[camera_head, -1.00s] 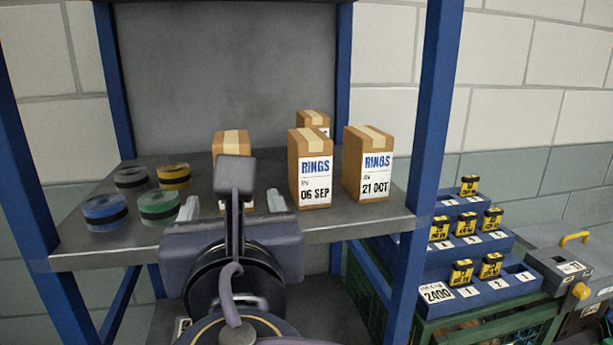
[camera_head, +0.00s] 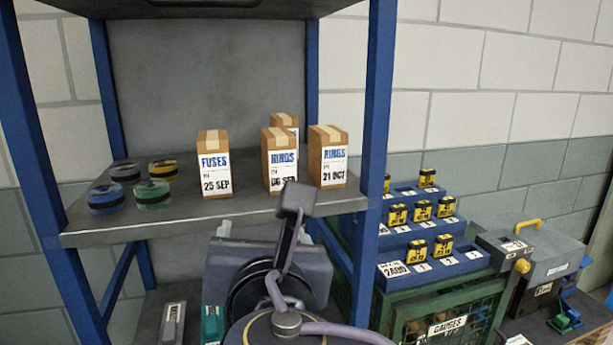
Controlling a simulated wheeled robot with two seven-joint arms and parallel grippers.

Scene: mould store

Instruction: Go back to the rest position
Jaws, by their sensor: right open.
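My right gripper (camera_head: 266,240) is seen from behind, low in the middle of the head view, in front of the shelf (camera_head: 140,230) and just below its front edge. It is open, and nothing shows held in it; its fingers are mostly hidden behind its own body. On the shelf stand a FUSES box (camera_head: 215,165) dated 25 SEP, a RINGS box (camera_head: 279,165), its date partly covered by my gripper, and a RINGS box (camera_head: 328,160) dated 21 OCT. Another box (camera_head: 285,121) stands behind them. My left gripper is not in view.
Several coloured rolls (camera_head: 153,194) lie at the shelf's left. A blue stepped rack (camera_head: 450,262) with yellow-black items stands right, on a green GAUGES crate (camera_head: 375,310). A grey case (camera_head: 545,262) is farther right. Blue posts (camera_head: 375,150) flank the shelf.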

